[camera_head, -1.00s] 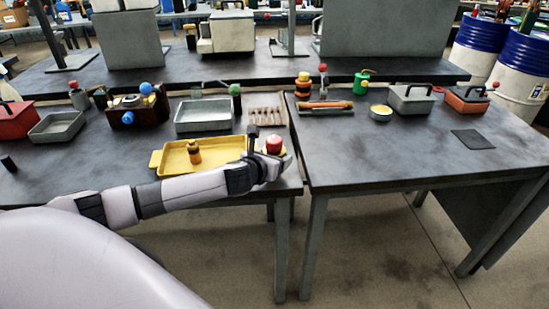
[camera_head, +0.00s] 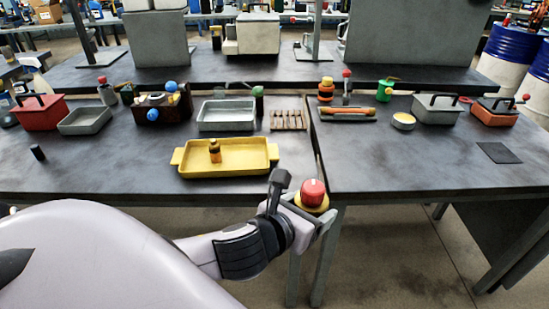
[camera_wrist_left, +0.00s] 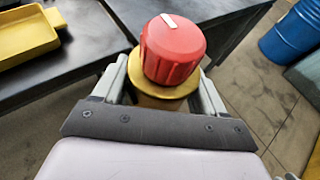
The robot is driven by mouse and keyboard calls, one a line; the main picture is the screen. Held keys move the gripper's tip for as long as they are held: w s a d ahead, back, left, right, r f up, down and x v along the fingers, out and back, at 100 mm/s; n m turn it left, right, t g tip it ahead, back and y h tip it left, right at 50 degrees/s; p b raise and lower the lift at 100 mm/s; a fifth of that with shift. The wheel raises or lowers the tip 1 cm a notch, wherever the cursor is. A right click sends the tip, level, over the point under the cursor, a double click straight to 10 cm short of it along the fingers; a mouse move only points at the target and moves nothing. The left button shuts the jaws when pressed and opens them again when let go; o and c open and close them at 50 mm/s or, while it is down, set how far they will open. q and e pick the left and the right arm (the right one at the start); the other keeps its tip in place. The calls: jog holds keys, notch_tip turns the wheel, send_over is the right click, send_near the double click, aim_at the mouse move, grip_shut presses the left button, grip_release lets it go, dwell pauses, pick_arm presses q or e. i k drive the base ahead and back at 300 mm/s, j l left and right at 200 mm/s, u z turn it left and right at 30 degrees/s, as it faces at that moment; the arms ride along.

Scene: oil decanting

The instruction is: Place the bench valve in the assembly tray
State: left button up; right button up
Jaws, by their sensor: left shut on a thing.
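The bench valve has a red knob (camera_head: 313,192) with a white mark on a brass-coloured body. My left gripper (camera_head: 308,212) is shut on it and holds it upright in front of the table's front edge, near the gap between the two tables. In the left wrist view the red knob (camera_wrist_left: 172,48) sits between the two fingers, with the brass collar below it. The yellow assembly tray (camera_head: 232,167) with side handles lies on the left table, to the left of and beyond the gripper. A small brown bottle (camera_head: 215,152) stands in it. My right gripper is not in view.
Behind the yellow tray stand a grey tray (camera_head: 226,115), a dark wooden caddy (camera_head: 162,108) and a brown rack (camera_head: 288,120). A red toolbox (camera_head: 40,113) is at the far left. The left table's front is mostly clear. A dark mat (camera_head: 498,153) lies on the right table.

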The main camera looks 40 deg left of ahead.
aim_at(246, 166)
jog(key=i+l, duration=0.2)
jog(key=i, duration=0.25)
jog(key=i+l+u, duration=0.15)
jog(key=i, duration=0.3)
jog(key=i+l, duration=0.3)
jog(key=i+u, duration=0.15)
jog(key=u, duration=1.2)
